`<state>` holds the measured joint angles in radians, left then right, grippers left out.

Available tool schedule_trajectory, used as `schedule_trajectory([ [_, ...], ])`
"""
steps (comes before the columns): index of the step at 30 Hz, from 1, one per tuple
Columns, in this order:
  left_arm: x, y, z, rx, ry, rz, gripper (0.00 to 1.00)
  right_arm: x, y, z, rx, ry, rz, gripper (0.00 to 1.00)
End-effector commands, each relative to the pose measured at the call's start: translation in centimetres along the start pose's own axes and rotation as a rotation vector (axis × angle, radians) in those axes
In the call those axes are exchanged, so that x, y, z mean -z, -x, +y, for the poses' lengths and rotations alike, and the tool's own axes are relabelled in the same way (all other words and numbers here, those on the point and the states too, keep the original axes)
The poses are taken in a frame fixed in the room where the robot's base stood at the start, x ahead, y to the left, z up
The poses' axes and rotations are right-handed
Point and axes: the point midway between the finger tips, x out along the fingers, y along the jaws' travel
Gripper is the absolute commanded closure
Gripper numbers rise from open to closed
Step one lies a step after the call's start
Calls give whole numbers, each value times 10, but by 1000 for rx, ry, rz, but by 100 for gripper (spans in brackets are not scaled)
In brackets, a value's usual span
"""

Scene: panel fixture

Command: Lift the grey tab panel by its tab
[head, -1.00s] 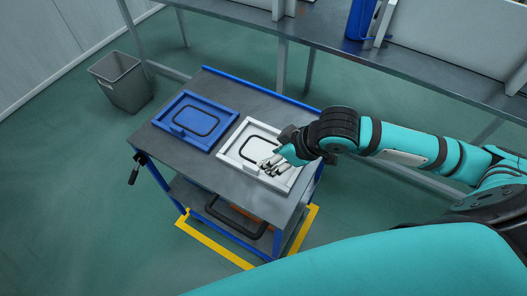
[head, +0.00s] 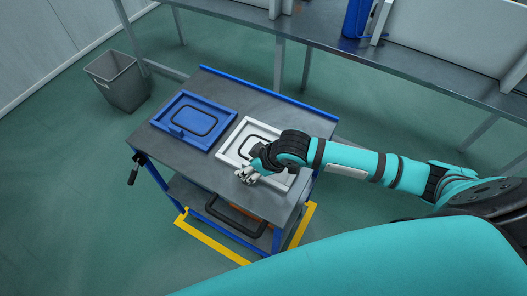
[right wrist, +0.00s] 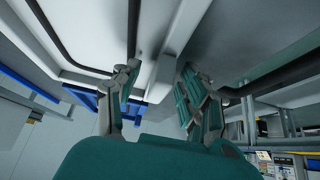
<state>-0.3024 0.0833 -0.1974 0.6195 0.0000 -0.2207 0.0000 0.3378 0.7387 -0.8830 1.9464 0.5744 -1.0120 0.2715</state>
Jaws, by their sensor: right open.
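The light grey tab panel (head: 238,143) lies on the cart top, at its right side, with a dark rounded outline on its face. My right gripper (head: 247,175) is at the panel's near edge and covers part of it. In the right wrist view its two fingers (right wrist: 160,82) are spread apart. A pale upright tab (right wrist: 168,62) of the panel shows between them, with a visible gap on the right side. Whether the left finger touches the tab I cannot tell. In the head view the tab is hidden by the gripper. My left gripper is not in view.
A blue panel (head: 180,121) with its own tab lies to the left on the dark cart top (head: 225,85). A long grey bench (head: 420,62) stands behind. A grey bin (head: 118,82) is on the floor at left. Yellow floor marks (head: 210,240) border the cart.

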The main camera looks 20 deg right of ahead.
Motion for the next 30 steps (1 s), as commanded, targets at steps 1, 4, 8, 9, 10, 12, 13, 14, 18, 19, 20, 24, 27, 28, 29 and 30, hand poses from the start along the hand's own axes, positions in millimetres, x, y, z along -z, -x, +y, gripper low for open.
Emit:
schedule_trajectory([
  [1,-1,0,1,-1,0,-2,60,0,0,0,0,0,0,57],
  [4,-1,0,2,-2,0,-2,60,0,0,0,0,0,0,58],
  [8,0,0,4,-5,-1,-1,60,0,0,0,0,0,0,75],
  [9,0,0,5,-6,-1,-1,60,0,0,0,0,0,0,80],
  [10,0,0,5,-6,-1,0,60,0,0,0,0,0,0,84],
  [12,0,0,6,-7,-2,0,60,0,0,0,0,0,0,93],
  [13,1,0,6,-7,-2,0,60,0,0,0,0,0,0,97],
  [14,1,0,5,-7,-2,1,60,0,0,0,0,0,0,100],
  [18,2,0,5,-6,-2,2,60,0,1,0,0,0,0,100],
  [19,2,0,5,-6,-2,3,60,0,1,0,0,0,0,100],
  [20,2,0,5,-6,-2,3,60,0,1,0,0,0,0,100],
  [24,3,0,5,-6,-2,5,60,1,1,1,-1,1,3,100],
  [27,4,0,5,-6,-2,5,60,1,1,0,-1,1,3,100],
  [28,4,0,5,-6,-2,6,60,2,2,1,-1,1,3,100],
  [29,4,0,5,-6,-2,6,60,2,2,1,-1,1,4,100],
  [30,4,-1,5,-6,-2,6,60,3,3,1,-1,1,4,100],
])
